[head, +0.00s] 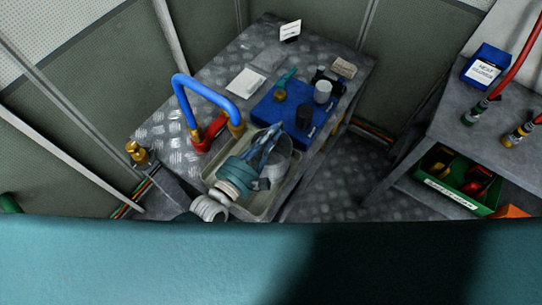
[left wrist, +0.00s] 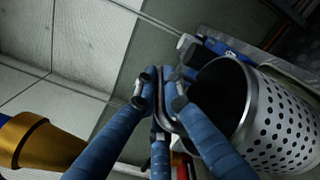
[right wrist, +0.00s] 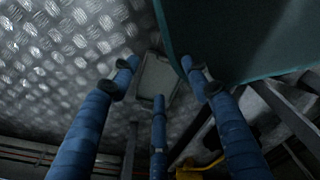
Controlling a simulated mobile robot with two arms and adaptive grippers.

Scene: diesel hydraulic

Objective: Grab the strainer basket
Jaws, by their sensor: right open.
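The strainer basket (left wrist: 285,125) is a perforated metal cylinder with a dark open mouth and a metal handle at its rim. It fills the right of the left wrist view. In the head view the basket (head: 282,162) is over the pale tray (head: 287,193), partly hidden by my left gripper (head: 266,142). In the left wrist view the fingers of my left gripper (left wrist: 162,85) are close together, with the basket's handle between them; the exact contact is hard to see. My right gripper (right wrist: 158,68) is open and empty, seen only in the right wrist view.
A blue mat (head: 268,108) with small parts lies behind the tray. A blue hose loop (head: 207,88) with brass ends and a red part stand left. A side bench (head: 445,110) with a green bin (head: 435,185) is at right.

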